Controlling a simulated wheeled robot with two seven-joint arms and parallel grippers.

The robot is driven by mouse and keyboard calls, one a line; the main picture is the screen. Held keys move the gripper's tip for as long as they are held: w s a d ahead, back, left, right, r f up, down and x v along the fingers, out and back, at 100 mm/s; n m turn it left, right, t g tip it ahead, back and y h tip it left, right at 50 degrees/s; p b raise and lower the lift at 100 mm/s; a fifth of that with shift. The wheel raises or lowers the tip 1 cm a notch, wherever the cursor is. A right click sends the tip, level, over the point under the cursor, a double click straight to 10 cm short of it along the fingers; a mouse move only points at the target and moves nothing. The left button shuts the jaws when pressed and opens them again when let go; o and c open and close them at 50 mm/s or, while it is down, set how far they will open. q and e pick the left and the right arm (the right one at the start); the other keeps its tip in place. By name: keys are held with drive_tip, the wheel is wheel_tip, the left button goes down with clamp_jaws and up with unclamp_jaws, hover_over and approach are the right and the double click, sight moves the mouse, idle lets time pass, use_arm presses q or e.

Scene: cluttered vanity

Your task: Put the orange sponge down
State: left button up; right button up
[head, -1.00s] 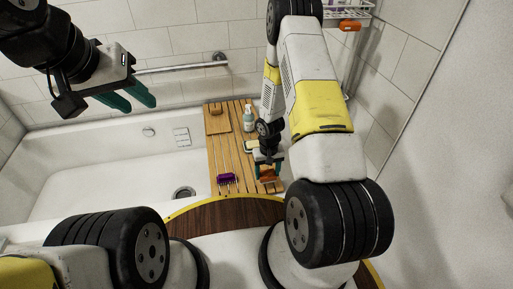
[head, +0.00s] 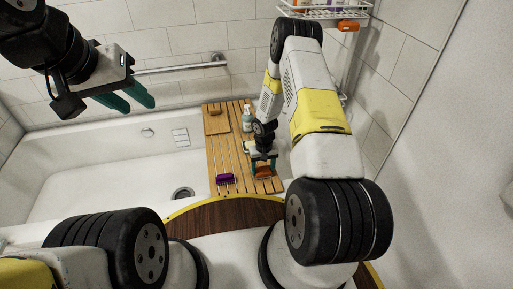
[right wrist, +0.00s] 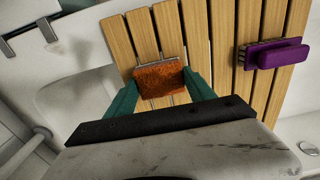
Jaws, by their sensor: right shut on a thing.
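The orange sponge (head: 263,172) is between the green fingers of my right gripper (head: 262,165), at the near right part of the wooden slatted board (head: 213,150). In the right wrist view the sponge (right wrist: 160,79) sits between both fingertips, with slats directly behind it. My right gripper (right wrist: 161,88) is shut on it. I cannot tell whether the sponge's underside touches the slats. My left gripper (head: 128,101) is open and empty, high at the left over the bathtub.
A purple brush (head: 225,179) lies left of the sponge; it also shows in the right wrist view (right wrist: 277,53). A pump bottle (head: 247,119) and a small wooden item (head: 215,112) stand farther back. A wire rack (head: 320,13) holds another orange item (head: 348,26).

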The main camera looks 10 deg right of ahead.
sight(263, 170)
drive_tip(key=o, duration=1.6)
drive_tip(key=shift+f, duration=0.1)
wheel_tip(263, 170, up, 12)
drive_tip(key=shift+r, duration=0.2)
